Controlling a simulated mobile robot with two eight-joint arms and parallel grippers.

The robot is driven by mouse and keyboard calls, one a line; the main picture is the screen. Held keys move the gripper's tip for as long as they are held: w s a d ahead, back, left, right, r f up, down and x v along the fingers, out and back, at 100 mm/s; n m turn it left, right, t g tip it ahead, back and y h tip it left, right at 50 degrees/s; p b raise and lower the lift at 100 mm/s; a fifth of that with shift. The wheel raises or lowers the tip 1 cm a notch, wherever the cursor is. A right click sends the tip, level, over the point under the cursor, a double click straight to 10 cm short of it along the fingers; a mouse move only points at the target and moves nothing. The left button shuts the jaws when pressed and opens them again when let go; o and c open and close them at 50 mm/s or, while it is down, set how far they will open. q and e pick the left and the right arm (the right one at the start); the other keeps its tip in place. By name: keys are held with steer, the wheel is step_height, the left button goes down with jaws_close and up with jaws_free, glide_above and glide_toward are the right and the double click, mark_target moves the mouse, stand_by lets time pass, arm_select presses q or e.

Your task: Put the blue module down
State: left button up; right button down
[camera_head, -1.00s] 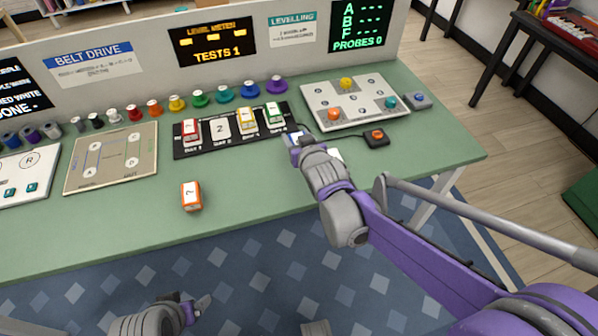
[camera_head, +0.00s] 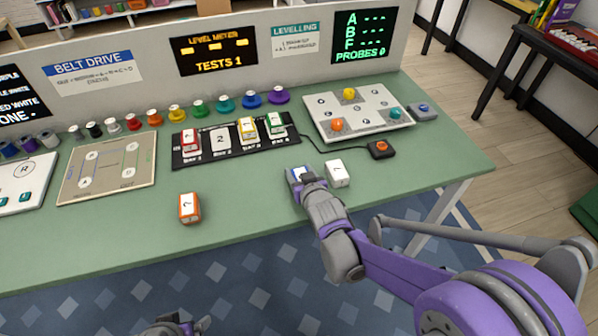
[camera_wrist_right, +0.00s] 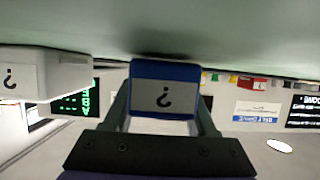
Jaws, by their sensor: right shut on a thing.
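The blue module (camera_head: 298,174) is at the tip of my right gripper (camera_head: 306,180), over the front part of the green table, just left of a white module (camera_head: 337,173). In the right wrist view the blue module (camera_wrist_right: 165,92) is between the two fingers, its grey face with a question mark showing. My right gripper is shut on it. The module is at or very close to the table top; I cannot tell if it touches. My left gripper (camera_head: 188,326) is at the bottom edge of the head view, partly cut off, away from the table.
An orange module (camera_head: 189,208) stands on the table to the left. A black slot board (camera_head: 190,159) holds red, yellow and green modules, with slot 2 empty. An orange button (camera_head: 381,149) sits behind the white module. The table (camera_head: 245,200) is clear between the orange and blue modules.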

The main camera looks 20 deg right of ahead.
steer(key=shift+f, duration=0.2)
steer(key=shift+c, duration=1)
jaws_free()
